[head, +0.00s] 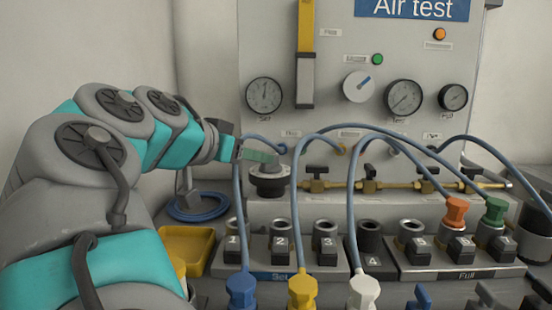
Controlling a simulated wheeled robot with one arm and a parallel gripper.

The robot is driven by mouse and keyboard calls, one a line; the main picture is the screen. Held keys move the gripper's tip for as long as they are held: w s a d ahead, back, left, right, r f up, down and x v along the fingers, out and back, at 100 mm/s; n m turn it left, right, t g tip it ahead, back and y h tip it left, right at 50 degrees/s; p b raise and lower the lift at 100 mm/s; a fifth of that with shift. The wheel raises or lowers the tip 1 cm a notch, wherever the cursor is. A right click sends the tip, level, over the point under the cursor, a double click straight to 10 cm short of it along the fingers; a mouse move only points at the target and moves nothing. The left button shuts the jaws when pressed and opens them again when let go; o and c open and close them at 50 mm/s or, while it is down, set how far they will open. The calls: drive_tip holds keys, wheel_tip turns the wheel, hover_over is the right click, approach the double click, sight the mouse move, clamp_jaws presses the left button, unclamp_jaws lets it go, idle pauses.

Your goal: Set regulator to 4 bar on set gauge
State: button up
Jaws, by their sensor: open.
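Part of the knob's top is hidden by the gripper.
A white selector knob with a blue pointer (359,86) and two more gauges (404,97) are on the panel. Blue hoses (297,200) arch in front of the brass valve pipe (350,185). Numbered sockets (325,243) and a yellow tray (186,250) lie below.

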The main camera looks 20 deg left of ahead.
drive_tip(key=x, duration=0.4)
drive_tip(key=shift+w+d+f, duration=0.1)
drive_tip(key=shift+w+f, duration=0.05)
drive_tip(key=shift+w, duration=0.25)
clamp_jaws()
